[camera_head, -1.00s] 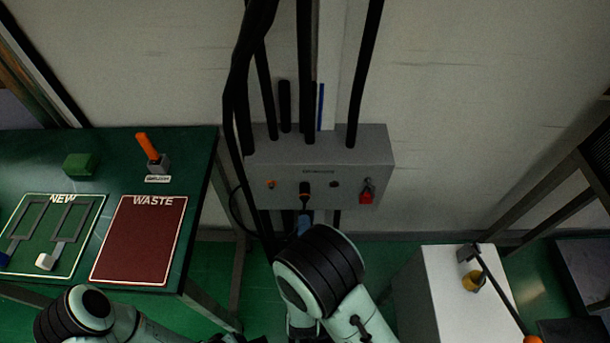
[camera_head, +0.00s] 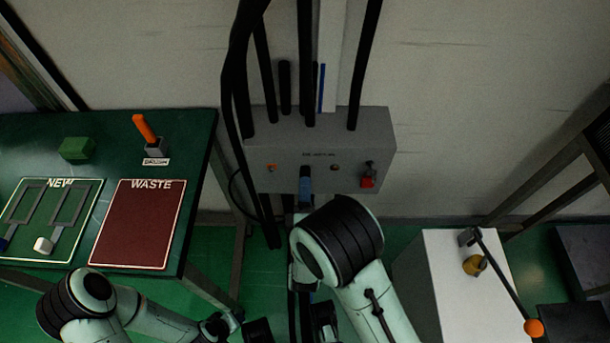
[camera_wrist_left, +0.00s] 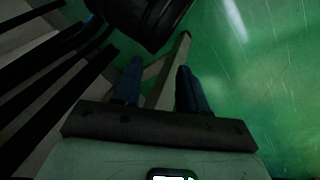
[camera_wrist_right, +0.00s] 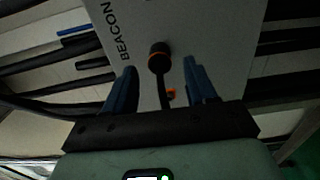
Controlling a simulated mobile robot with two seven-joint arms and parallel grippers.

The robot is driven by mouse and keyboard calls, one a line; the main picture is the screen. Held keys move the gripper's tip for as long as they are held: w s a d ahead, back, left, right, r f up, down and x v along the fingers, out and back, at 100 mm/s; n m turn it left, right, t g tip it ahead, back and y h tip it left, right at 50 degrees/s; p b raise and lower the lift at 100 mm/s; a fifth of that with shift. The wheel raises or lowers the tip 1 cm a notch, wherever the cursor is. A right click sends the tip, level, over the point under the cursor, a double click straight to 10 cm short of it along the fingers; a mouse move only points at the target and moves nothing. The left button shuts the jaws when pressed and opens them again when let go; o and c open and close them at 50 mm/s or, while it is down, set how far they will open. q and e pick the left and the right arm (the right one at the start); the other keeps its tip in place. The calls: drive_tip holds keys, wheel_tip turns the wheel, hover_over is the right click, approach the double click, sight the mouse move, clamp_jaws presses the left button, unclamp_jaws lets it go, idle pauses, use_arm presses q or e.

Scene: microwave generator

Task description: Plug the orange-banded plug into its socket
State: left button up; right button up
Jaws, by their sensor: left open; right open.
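The orange-banded plug (camera_wrist_right: 159,57) is a black cylinder with an orange ring and a black cable, seen at the face of the grey box (camera_head: 285,150) in the right wrist view. I cannot tell whether it sits fully in its socket, which it hides. My right gripper (camera_head: 305,187) is open in front of the box; its blue fingers (camera_wrist_right: 158,69) stand either side of the plug's line, apart from it. In the head view the gripper covers the plug. My left gripper (camera_wrist_left: 157,78) is open and empty, low over the green floor.
The box also carries an orange part (camera_head: 271,168) and a red switch (camera_head: 367,181). Thick black cables (camera_head: 242,70) run above it. A green table (camera_head: 196,150) with a red WASTE mat (camera_head: 138,225) stands left. A white cabinet (camera_head: 445,270) stands right.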

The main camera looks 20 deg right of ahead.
use_arm(q)
drive_tip(key=shift+s+d+r, duration=0.3)
drive_tip(key=shift+s+r, duration=0.1)
drive_tip(key=shift+s, duration=0.15)
use_arm(e)
drive_tip(key=shift+x, duration=1.7)
use_arm(q)
drive_tip(key=shift+r+p, duration=0.55)
drive_tip(key=shift+p, duration=0.15)
use_arm(e)
clamp_jaws()
use_arm(q)
drive_tip(key=shift+r+p, duration=0.5)
drive_tip(key=shift+r, duration=0.1)
use_arm(e)
drive_tip(key=v, duration=0.6)
use_arm(q)
drive_tip(key=shift+r, duration=0.1)
